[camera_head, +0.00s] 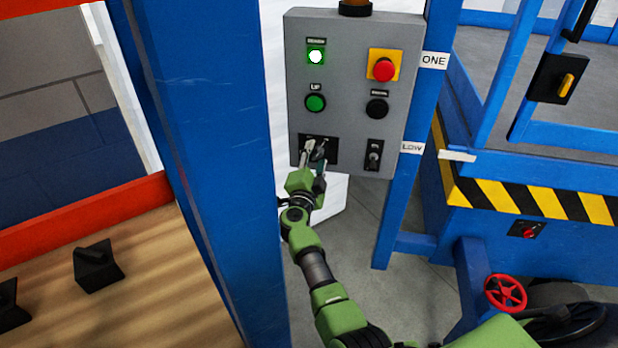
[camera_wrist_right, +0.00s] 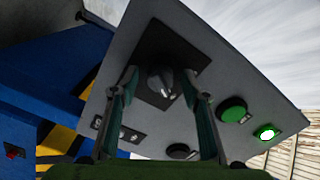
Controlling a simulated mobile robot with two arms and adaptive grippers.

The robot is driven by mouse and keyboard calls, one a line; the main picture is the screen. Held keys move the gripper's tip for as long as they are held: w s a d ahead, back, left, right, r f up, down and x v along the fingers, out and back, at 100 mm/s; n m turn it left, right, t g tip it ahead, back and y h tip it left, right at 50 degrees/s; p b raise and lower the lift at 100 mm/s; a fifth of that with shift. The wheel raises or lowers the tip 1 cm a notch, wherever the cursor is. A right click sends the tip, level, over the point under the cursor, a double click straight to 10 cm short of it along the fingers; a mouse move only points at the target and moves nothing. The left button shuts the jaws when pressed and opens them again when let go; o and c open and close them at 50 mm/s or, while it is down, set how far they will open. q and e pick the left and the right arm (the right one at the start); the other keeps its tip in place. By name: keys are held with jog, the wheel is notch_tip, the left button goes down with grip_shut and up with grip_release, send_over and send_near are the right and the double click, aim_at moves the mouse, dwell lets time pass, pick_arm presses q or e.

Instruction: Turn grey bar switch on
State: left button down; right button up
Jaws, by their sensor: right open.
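The grey bar switch (camera_wrist_right: 160,78) is a rotary knob on a black square plate (camera_wrist_right: 182,42) in the right wrist view. In the head view its plate (camera_head: 332,146) is at the lower left of the grey control panel (camera_head: 345,80), and the knob is largely hidden by my gripper. My right gripper (camera_head: 314,146) is open at the knob. In the wrist view its fingers stand on either side of the knob, with gaps visible; contact cannot be told. My left gripper is not in view.
The panel also holds a lit green lamp (camera_head: 316,56), a green button (camera_head: 315,103), a red emergency button (camera_head: 384,69), a black button (camera_head: 377,107) and a small toggle (camera_head: 374,155). A blue post (camera_head: 215,150) stands close left of my right arm.

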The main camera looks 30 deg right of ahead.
jog(key=shift+n, duration=1.1)
jog(key=n, duration=0.3)
jog(key=shift+d+n, duration=0.1)
jog(key=shift+n, duration=0.2)
jog(key=n, duration=0.3)
jog(key=shift+f+b, duration=0.1)
jog(key=shift+b, duration=0.3)
jog(key=n+b, duration=0.1)
jog(key=n, duration=0.2)
jog(key=v, duration=1.4)
jog(key=s+a+f+n+y+p, duration=0.1)
jog(key=s+a+f+n+y, duration=0.2)
jog(key=f, duration=0.6)
jog(key=s+a+f+n+y+p, duration=0.1)
jog(key=s+a+f+n+y, duration=0.2)
jog(key=f, duration=0.6)
jog(key=s+a+f+n+y+p, duration=0.2)
jog(key=s+a+f+n+y, duration=0.1)
jog(key=f, duration=0.6)
jog(key=shift+a+y, duration=0.8)
